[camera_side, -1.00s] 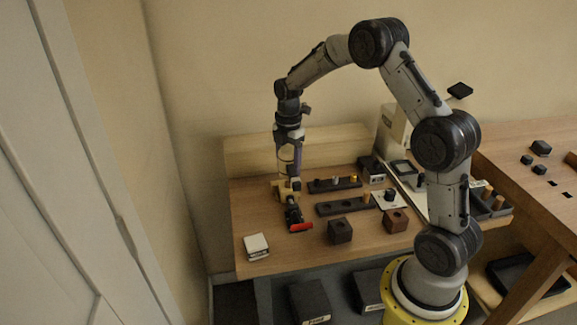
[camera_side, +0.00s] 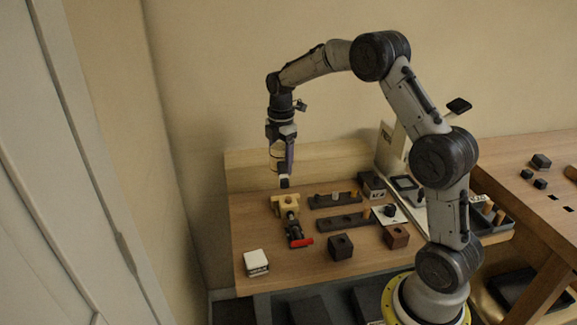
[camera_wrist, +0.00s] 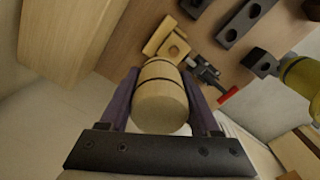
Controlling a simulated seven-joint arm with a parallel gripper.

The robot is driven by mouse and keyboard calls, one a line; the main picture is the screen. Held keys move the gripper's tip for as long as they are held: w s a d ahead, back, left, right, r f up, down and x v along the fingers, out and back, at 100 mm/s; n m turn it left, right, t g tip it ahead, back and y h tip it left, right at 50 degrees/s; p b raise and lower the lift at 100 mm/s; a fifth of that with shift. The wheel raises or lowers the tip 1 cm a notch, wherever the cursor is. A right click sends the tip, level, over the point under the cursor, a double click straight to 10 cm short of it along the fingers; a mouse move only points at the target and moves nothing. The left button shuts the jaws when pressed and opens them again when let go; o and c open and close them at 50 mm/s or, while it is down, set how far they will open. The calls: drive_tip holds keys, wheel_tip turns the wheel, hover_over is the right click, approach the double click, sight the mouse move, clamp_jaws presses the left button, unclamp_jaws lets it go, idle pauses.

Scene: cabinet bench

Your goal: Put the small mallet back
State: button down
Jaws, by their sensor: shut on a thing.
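My gripper (camera_side: 283,182) is raised above the bench, over the back left part of its top. In the wrist view it is shut on a pale wooden cylinder with dark bands (camera_wrist: 160,98), which I take to be the small mallet. The cylinder lies between the two purple fingers, and the rest of it is hidden. In the side view the held piece is hard to make out. A yellow wooden block with a notch (camera_side: 285,205) sits on the bench below the gripper, apart from it; it also shows in the wrist view (camera_wrist: 165,42).
A black clamp with a red handle (camera_side: 302,242) lies in front of the yellow block. Dark holed racks (camera_side: 343,222) and two dark cubes (camera_side: 340,247) stand to the right. A white box (camera_side: 256,262) is at the front left. A low wooden back wall (camera_side: 240,170) bounds the bench.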

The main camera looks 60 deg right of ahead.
drive_tip(key=w+a+f, duration=0.4)
drive_tip(key=w+a, duration=0.3)
hover_over(248, 214)
drive_tip(key=shift+n, duration=0.4)
drive_tip(key=shift+f, duration=2.95)
drive_tip(key=shift+f, duration=1.95)
idle(0.5)
drive_tip(key=shift+c, duration=0.2)
unclamp_jaws()
drive_tip(key=shift+o, duration=0.2)
